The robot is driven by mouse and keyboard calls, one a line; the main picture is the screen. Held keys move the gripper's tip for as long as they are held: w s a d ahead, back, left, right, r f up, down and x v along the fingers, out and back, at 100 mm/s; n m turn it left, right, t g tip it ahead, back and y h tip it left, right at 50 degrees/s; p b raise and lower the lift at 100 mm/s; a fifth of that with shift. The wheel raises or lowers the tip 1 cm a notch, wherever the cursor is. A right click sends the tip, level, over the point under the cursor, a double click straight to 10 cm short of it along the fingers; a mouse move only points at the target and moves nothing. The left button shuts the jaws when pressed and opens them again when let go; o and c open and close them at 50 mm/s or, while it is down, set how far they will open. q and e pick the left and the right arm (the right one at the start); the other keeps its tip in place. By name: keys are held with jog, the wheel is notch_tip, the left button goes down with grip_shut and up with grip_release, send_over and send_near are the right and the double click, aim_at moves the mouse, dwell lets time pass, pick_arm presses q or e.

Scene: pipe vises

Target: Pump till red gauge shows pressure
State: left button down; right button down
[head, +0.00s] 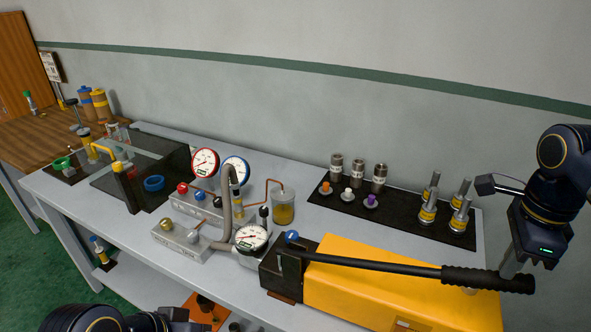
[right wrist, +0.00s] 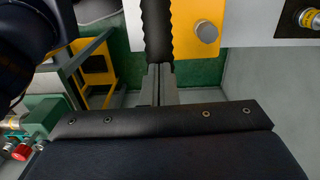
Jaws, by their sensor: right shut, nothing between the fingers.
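The yellow hand pump (head: 345,300) stands at the front right of the bench. Its long black lever (head: 390,264) lies low across it, with the ribbed grip (head: 490,280) at the right end. The red-rimmed gauge (head: 205,163) stands left of the blue-rimmed gauge (head: 236,171); its needle is too small to read. My right gripper (head: 508,270) is at the grip's outer end, pointing down, shut and empty. In the right wrist view the closed fingers (right wrist: 160,85) are close to the ribbed grip (right wrist: 157,30); contact is unclear. Only part of my left arm shows at bottom left.
A white-faced gauge (head: 251,238) and a grey hose (head: 227,205) stand left of the pump. A black mat (head: 400,208) behind it holds fittings and several yellow-banded cylinders. A clear-walled box (head: 130,180) is at left. A wooden table (head: 40,143) is beyond.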

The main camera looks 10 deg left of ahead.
aim_at(504, 290)
jog(key=shift+d+f+b, duration=0.25)
jog(key=shift+f+b, duration=0.15)
jog(key=shift+f, duration=0.5)
jog(key=shift+s+d+f+b, duration=0.1)
jog(key=shift+d+f+b, duration=0.15)
jog(key=shift+f+b, duration=0.7)
jog(key=shift+d+f+b, duration=0.2)
jog(key=shift+f+b, duration=0.35)
jog(key=shift+f, duration=0.75)
jog(key=shift+s+d+f+b, duration=0.1)
jog(key=shift+d+f+b, duration=0.05)
jog(key=shift+f+b, duration=0.85)
jog(key=shift+d+f+b, duration=0.1)
jog(key=shift+f+b, duration=0.5)
jog(key=shift+f, duration=0.85)
